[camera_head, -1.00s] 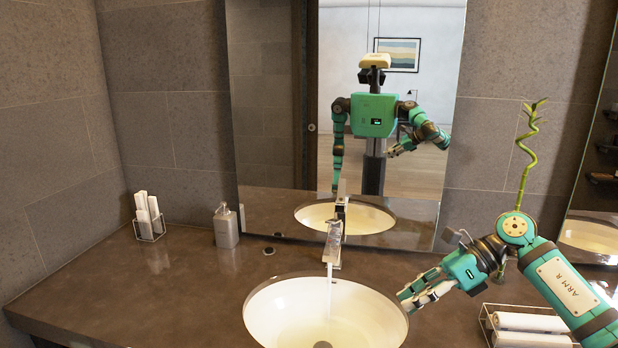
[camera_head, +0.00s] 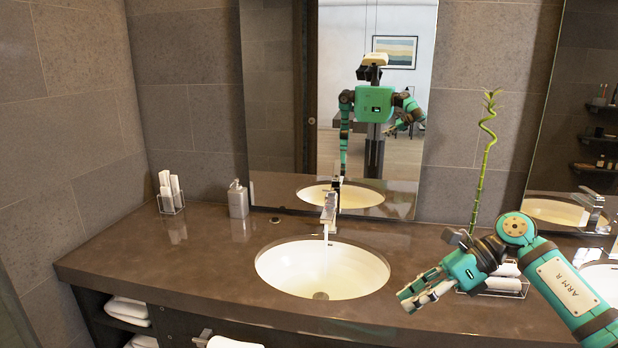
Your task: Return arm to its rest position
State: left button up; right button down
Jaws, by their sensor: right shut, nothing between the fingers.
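My right arm (camera_head: 565,280), green and black with the label "ARM R", reaches in from the lower right. Its gripper (camera_head: 414,300) is shut and empty, to the right of the white sink basin (camera_head: 322,290) and in front of the rolled towels. The fingers show over the brown counter, apart from the basin. My left arm does not come into the view directly; the mirror (camera_head: 290,90) shows my reflection with one arm hanging down and the other bent.
A chrome faucet (camera_head: 330,205) stands behind the basin. A soap dispenser (camera_head: 238,199) and a rack of white rolls (camera_head: 171,192) stand at the left. A towel tray (camera_head: 503,284) and a bamboo stem (camera_head: 481,165) are close to my right arm. The counter's left front (camera_head: 150,265) is clear.

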jog(key=w+a+f+m+t+y, duration=0.25)
jog(key=w+f+m+t, duration=0.2)
jog(key=f+m, duration=0.4)
jog(key=w+a+f+m+t+y, duration=0.1)
jog(key=w+f+m+t+y, duration=0.2)
jog(key=f+m+t, duration=0.5)
jog(key=s+d+f+m+h, duration=0.2)
jog(key=s+f+m+h, duration=0.15)
jog(key=f+m, duration=0.4)
jog(key=s+d+f+m+t+h, duration=0.1)
jog(key=s+d+f+m+h, duration=0.3)
jog(key=f, duration=0.7)
jog(key=s+d+f+m+h, duration=0.15)
jog(key=f+m+h, duration=0.25)
jog(key=f+m, duration=0.4)
jog(key=s+d+f+m+g+h, duration=0.2)
jog(key=s+f+m+g+h, duration=0.3)
jog(key=s+f, duration=1.4)
pick_arm(q)
jog(key=shift+w, duration=0.45)
pick_arm(e)
jog(key=s+a+f+m+g, duration=0.1)
jog(key=s+f+m+g, duration=0.2)
jog(key=s, duration=1.1)
jog(key=s+f+m+g, duration=0.3)
jog(key=s, duration=1.1)
jog(key=shift+a+f+g, duration=0.3)
jog(key=shift+a+g, duration=0.05)
jog(key=shift+a, duration=0.05)
